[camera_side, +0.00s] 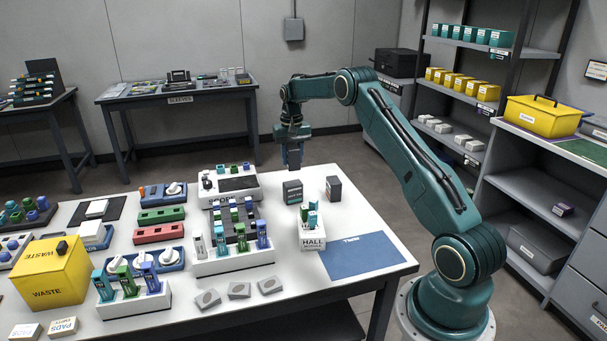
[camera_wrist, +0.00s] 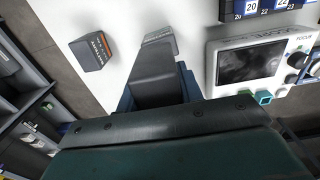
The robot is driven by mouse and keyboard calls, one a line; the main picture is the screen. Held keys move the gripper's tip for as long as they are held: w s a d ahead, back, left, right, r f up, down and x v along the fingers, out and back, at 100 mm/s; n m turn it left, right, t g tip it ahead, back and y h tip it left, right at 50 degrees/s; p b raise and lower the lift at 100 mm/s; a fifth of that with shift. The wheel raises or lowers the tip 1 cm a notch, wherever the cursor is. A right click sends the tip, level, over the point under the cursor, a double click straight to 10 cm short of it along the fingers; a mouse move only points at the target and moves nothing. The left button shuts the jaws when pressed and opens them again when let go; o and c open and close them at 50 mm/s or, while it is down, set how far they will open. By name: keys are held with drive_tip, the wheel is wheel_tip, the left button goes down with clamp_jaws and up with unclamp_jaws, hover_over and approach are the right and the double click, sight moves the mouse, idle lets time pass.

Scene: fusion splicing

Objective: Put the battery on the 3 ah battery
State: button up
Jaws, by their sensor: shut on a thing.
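My gripper (camera_side: 293,163) hangs above the back of the white table, its fingers pointing down. It is shut on a dark battery (camera_wrist: 152,75), which shows between the blue fingers in the wrist view. Two dark box-shaped batteries stand on the table, apart from each other. The left one (camera_side: 292,191) is below and slightly in front of my gripper; its labelled end (camera_wrist: 161,37) shows just past the held battery. The right one (camera_side: 333,189) also shows in the wrist view (camera_wrist: 90,52) with an orange stripe. I cannot read which is 3 Ah.
A white splicer with a screen (camera_side: 238,184) stands left of the batteries. A white Hall module holder (camera_side: 311,236) stands in front of them, beside a blue mat (camera_side: 360,256). Colored tool racks and a yellow waste bin (camera_side: 47,272) fill the left. The table's right back corner is clear.

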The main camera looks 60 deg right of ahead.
sight(292, 146)
drive_tip(key=shift+f, duration=0.1)
drive_tip(key=shift+f, duration=2.75)
drive_tip(key=shift+f, duration=0.15)
drive_tip(key=o, duration=1.2)
drive_tip(key=shift+c, duration=0.2)
wheel_tip(292, 146, up, 12)
drive_tip(key=shift+r, duration=0.15)
